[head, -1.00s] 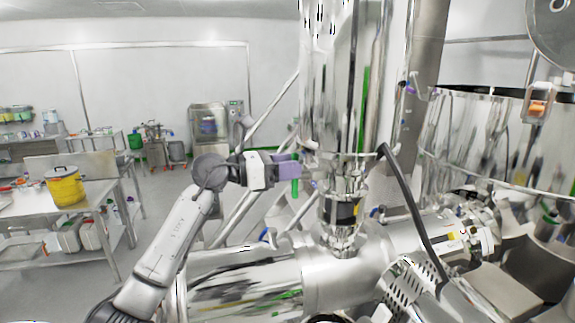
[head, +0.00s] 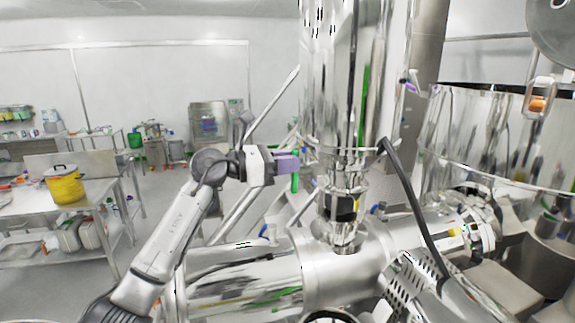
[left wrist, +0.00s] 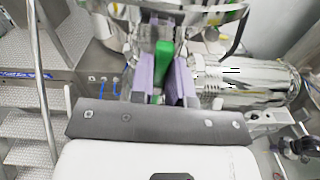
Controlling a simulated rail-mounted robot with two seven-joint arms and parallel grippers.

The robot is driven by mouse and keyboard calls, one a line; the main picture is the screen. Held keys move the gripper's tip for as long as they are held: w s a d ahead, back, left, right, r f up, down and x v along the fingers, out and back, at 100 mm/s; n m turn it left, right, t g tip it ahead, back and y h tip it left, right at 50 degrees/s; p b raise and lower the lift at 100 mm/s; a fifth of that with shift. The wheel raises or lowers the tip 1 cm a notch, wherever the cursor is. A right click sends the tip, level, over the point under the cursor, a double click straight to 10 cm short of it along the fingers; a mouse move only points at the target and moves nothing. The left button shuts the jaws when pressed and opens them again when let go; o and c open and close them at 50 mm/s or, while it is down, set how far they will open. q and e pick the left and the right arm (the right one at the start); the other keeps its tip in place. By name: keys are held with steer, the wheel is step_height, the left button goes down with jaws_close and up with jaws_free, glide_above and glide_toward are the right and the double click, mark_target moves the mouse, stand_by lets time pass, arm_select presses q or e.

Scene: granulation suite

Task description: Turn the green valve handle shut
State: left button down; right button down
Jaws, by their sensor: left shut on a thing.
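The valve body (head: 342,200) under the steel vessel stands to the right of the gripper. My right gripper is not in view.
The tall steel vessel (head: 335,100) and a black hose (head: 405,190) stand close on the right. A horizontal steel cylinder (head: 245,280) lies below. A yellow pot (head: 65,184) stands on a table at the left.

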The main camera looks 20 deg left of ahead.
arm_select(q)
steer(key=m+b, duration=0.2)
steer(key=m, duration=0.1)
steer(key=shift+s+d+f+b, duration=0.2)
steer(key=shift+s+f+b, duration=0.05)
steer(key=shift+s+b, duration=0.15)
steer(key=m+b, duration=0.2)
steer(key=m, duration=0.3)
steer(key=shift+s+d+f+b, duration=0.25)
steer(key=shift+s+d+b, duration=0.05)
steer(key=shift+b, duration=0.1)
steer(key=m, duration=0.1)
steer(key=m+b, duration=0.1)
steer(key=m, duration=0.1)
steer(key=m+b, duration=0.1)
steer(key=shift+s+d+f, duration=0.2)
steer(key=shift+s+f, duration=0.05)
steer(key=shift+f, duration=0.15)
steer(key=shift+f+m+b, duration=0.25)
steer(key=shift+m+b, duration=0.1)
steer(key=shift+m, duration=0.85)
steer(key=shift+f+m+b, duration=0.2)
steer(key=shift+m+b, duration=0.15)
steer(key=shift+m, duration=0.85)
steer(key=c, duration=1.1)
jaws_free()
